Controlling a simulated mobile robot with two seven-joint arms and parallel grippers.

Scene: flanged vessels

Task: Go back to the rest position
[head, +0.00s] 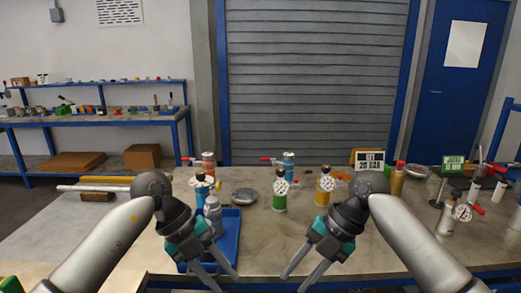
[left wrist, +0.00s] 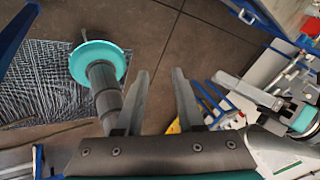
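My left gripper (head: 228,282) hangs open and empty at the front edge of the workbench (head: 262,255), by the blue tray. In the left wrist view its two fingers (left wrist: 160,75) are apart with nothing between them. My right gripper (head: 293,284) is also open and empty at the front edge, right of the left one. Vessels with gauges stand on the bench beyond the grippers: a blue one (head: 201,191), a green one (head: 280,198) and a yellow one (head: 324,194). Neither gripper touches a vessel.
A blue tray (head: 231,246) holds a grey vessel (head: 213,211). Two vessels with red handles (head: 208,166) (head: 288,167) stand behind. The bench's middle front is clear.

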